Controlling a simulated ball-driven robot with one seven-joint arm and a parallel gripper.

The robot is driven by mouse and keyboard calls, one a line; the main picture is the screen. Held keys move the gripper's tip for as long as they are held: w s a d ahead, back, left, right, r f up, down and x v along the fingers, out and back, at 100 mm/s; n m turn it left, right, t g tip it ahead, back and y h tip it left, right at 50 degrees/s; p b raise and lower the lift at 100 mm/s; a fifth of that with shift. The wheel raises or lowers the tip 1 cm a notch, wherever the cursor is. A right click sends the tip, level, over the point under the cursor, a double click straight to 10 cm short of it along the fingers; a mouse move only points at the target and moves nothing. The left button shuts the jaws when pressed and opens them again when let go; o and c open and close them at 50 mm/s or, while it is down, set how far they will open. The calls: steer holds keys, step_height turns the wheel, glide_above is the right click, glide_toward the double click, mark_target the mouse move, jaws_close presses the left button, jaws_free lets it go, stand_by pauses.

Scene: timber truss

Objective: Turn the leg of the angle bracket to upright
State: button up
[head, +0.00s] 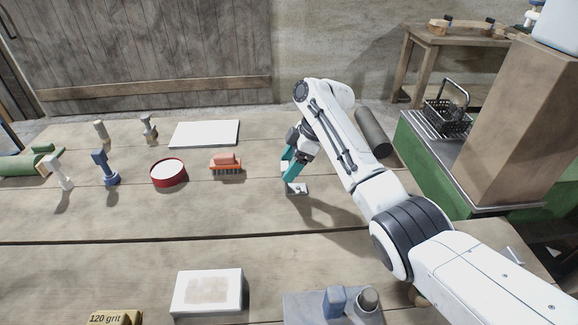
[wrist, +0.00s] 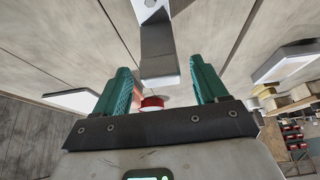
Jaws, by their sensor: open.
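The angle bracket (head: 298,188) is a small pale metal piece on the wooden table, under my gripper in the head view. In the wrist view the angle bracket (wrist: 159,48) shows a light plate with a hole at the top edge and a grey leg running down from it. My gripper (head: 288,169) has teal fingers and points down at the bracket. In the wrist view my gripper (wrist: 160,72) is open, with the leg between its fingers and gaps on both sides. The fingers partly hide the bracket in the head view, and the leg's exact tilt is unclear.
An orange brush (head: 226,164) and a red tin (head: 169,173) stand to the left. A white panel (head: 205,133) lies behind them. A dark cylinder (head: 373,132) lies behind my arm. A white block (head: 208,291) is in front. The table around the bracket is clear.

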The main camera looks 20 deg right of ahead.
steer(key=v, duration=0.9)
steer(key=shift+d+r+b, duration=0.15)
steer(key=shift+r+b, duration=0.2)
steer(key=shift+b, duration=0.05)
steer(key=shift+s, duration=0.1)
